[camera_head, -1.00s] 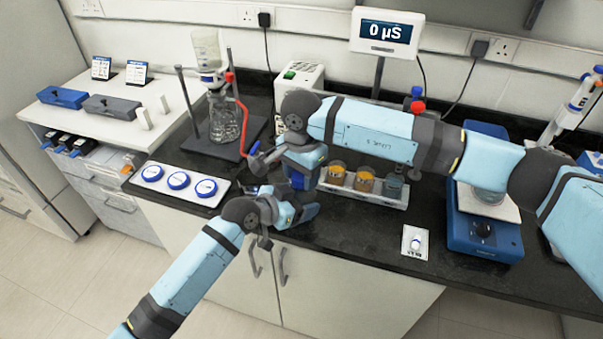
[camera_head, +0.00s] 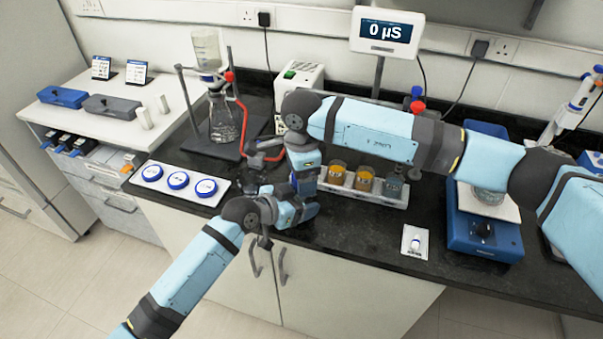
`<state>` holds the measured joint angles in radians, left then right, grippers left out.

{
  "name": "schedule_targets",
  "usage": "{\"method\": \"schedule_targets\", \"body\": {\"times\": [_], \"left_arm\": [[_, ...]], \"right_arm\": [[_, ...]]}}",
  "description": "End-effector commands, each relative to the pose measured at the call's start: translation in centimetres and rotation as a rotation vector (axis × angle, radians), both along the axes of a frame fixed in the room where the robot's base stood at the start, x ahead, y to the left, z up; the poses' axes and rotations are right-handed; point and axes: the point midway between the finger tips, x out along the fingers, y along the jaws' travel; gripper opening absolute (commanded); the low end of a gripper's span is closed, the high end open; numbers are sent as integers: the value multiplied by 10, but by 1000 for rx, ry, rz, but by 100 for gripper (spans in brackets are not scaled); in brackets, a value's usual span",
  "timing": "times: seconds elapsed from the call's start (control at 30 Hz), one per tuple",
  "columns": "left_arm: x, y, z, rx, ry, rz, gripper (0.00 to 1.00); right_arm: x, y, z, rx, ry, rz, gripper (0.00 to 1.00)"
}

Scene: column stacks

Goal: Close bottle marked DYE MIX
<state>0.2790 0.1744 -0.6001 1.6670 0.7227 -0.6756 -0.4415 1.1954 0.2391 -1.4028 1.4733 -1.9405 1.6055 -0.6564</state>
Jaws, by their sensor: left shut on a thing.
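My left arm comes in from the lower left, and its gripper (camera_head: 252,184) is by the counter's front edge, right of the white cap tray. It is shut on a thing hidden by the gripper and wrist. My right arm reaches across from the right. Its gripper (camera_head: 262,152) is just above and behind the left one, near the glass flask; whether its jaws are open does not show. No bottle with a readable DYE MIX mark is visible; the area around both grippers is largely covered by my arms.
A stand holds a column over a flask (camera_head: 224,124) with red tubing. A rack (camera_head: 375,198) of orange and grey-blue beakers stands right of my grippers. A blue balance or stirrer (camera_head: 484,236) carries a beaker. A small white plate (camera_head: 415,242) lies on the open front counter.

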Motion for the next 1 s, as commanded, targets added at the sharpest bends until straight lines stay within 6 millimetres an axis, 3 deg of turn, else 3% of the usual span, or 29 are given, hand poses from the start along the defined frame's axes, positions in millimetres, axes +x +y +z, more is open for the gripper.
{"method": "schedule_targets", "body": {"times": [0.33,0.7,1.0], "left_arm": [[0,0,0,0,0,0,6],[0,0,0,0,0,0,6],[0,0,0,0,0,0,6]], "right_arm": [[0,0,5,0,-1,1,74],[0,0,45,0,-1,2,74],[0,0,46,0,0,12,70]]}}
